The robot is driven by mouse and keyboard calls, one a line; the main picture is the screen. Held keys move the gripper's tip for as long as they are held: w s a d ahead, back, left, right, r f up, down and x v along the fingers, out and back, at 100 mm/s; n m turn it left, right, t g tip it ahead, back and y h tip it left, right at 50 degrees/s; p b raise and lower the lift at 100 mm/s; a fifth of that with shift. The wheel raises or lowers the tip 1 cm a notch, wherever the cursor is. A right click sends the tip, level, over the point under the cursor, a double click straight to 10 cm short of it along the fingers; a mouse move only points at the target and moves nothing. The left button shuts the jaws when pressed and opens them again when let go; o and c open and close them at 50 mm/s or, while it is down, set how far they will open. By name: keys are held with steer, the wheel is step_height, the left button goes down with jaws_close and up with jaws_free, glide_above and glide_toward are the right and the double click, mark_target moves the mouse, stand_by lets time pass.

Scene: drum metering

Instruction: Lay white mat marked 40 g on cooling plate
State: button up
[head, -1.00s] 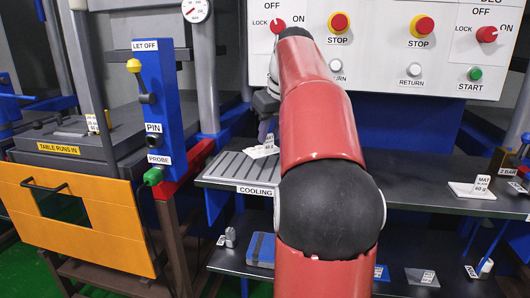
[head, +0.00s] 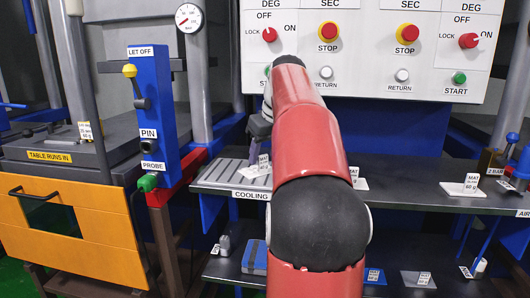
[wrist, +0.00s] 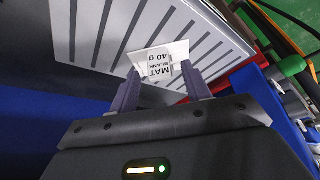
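The white mat marked 40 g (head: 257,171) lies on the grooved cooling plate (head: 212,175), close to its right part in the head view. Its upright tag reads MAT BLANK 40 g in the wrist view (wrist: 157,64). My gripper (head: 257,148) is just above the mat, pointing down. In the wrist view my gripper (wrist: 161,80) has its two fingers spread on either side of the tag, with gaps between tag and fingers. The mat's far edges and the plate's right end are partly hidden by my arm.
A mat marked 60 g (head: 465,189) stands on the shelf at right. Another white piece (head: 359,184) shows beside my arm. The blue post with the PIN and PROBE labels (head: 153,110) rises left of the plate; a control panel (head: 365,50) stands behind.

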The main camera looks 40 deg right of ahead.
steer(key=shift+r, duration=0.1)
steer(key=p+v, duration=0.3)
steer(key=v, duration=0.9)
steer(key=a+f, duration=0.3)
steer(key=a, duration=0.7)
steer(key=s+a+f, duration=0.3)
steer(key=a+f, duration=0.3)
steer(key=a, duration=0.1)
steer(key=s+a+f, duration=0.4)
steer(key=a+f, duration=0.2)
steer(key=s+a+f, duration=0.3)
steer(key=s+f, duration=0.1)
steer(key=f, duration=0.2)
steer(key=s+a+f+n+t, duration=0.1)
steer(key=s+a+f, duration=0.1)
steer(key=s+f, duration=0.2)
step_height(320, 180, down, 3)
steer(key=shift+a+r, duration=0.1)
steer(key=shift+a, duration=0.3)
